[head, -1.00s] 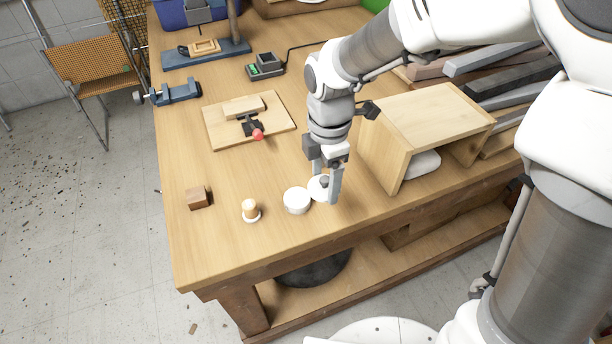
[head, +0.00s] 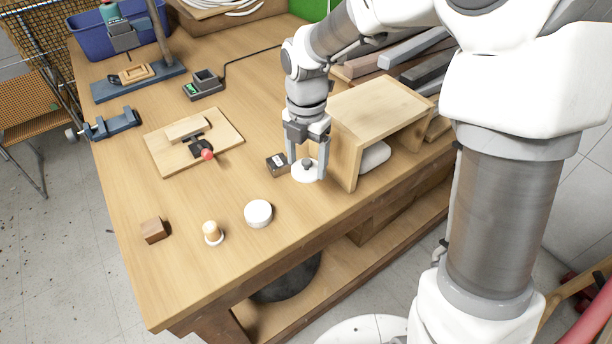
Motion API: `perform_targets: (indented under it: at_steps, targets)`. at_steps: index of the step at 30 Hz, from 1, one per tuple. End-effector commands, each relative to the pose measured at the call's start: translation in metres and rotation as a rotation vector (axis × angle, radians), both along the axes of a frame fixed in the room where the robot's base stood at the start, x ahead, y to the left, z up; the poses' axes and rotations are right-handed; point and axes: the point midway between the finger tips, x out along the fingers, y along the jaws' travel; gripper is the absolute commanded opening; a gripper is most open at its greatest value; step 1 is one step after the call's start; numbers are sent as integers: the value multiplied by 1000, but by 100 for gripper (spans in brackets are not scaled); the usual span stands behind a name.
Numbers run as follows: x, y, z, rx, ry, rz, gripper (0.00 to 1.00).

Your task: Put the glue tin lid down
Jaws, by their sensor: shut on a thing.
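The glue tin lid (head: 306,174) is a white disc with a dark knob. My gripper (head: 307,164) points down and is shut on the lid by its knob, with one finger on each side. The lid is level and low at the table, left of the wooden box; I cannot tell whether it touches the tabletop. The round white glue tin (head: 258,213) stands to the lid's lower left, apart from it.
The open-fronted wooden box (head: 376,115) stands close to the gripper's right. A small dark block (head: 277,165) is just left of the fingers. A peg on a white base (head: 212,233) and a brown cube (head: 153,230) stand left of the tin. The table (head: 190,290) is clear at front left.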

Motion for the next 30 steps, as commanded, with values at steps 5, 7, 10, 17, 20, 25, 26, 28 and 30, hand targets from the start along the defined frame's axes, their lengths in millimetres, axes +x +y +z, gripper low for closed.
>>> perform_targets:
  at_steps: [5, 7, 10, 17, 20, 25, 26, 28, 30]
  targets:
    - [7, -1, -25, 2, 4, 38, 26]
    - [7, -1, -39, 0, 4, 38, 26]
    - [7, -1, -56, 0, 4, 37, 26]
    - [8, -1, -74, 1, 1, 35, 26]
    - [7, -1, -88, 0, 4, 36, 26]
    - [7, -1, -104, 1, 0, 35, 26]
    - [8, -1, -104, 1, 0, 35, 26]
    - [8, -1, -103, 2, -1, 34, 26]
    - [8, -1, -103, 2, -1, 34, 26]
